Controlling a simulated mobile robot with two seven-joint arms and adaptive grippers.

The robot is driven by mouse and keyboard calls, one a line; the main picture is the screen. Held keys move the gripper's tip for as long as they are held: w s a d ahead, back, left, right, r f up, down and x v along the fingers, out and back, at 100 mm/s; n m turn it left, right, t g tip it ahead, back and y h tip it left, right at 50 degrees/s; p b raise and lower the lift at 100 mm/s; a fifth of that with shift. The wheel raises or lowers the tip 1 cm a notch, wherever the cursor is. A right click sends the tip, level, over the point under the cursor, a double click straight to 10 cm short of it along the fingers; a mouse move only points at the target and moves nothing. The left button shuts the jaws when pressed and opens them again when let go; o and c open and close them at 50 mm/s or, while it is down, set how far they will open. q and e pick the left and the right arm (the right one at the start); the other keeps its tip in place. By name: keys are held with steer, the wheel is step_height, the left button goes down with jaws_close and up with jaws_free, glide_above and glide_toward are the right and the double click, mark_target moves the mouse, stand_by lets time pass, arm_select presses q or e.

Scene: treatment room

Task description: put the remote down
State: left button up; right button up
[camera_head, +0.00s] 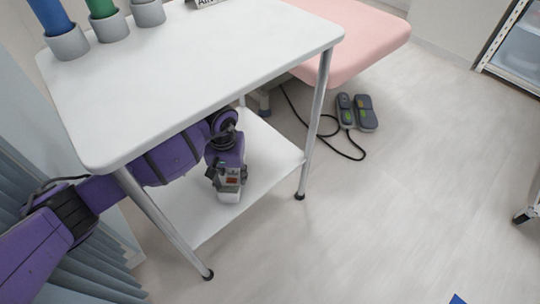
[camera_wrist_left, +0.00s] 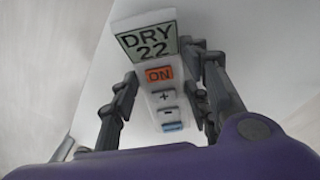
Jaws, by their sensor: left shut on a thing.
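The remote is white, with a display reading "DRY 22", an orange ON button and plus and minus buttons; it fills the middle of the left wrist view (camera_wrist_left: 151,72). In the head view the remote (camera_head: 229,196) is small, over the lower shelf (camera_head: 262,160) of the white table. My left gripper (camera_wrist_left: 160,92) has one finger on each side of the remote and is shut on it. In the head view the left gripper (camera_head: 228,178) reaches in under the tabletop. I cannot tell whether the remote touches the shelf. My right gripper is not in view.
The white tabletop (camera_head: 190,70) hangs above my left arm, with table legs (camera_head: 315,125) at the corners. Blue and green cylinders in grey cups (camera_head: 108,27) stand on top. A pink couch (camera_head: 350,40) and a foot pedal (camera_head: 356,112) with a cable are to the right. Open floor lies right.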

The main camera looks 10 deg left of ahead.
arm_select(q)
steer(key=shift+f+b, duration=0.45)
steer(key=shift+f, duration=0.1)
steer(key=o, duration=1.5)
steer(key=shift+c, duration=0.2)
steer(key=shift+r, duration=3.8)
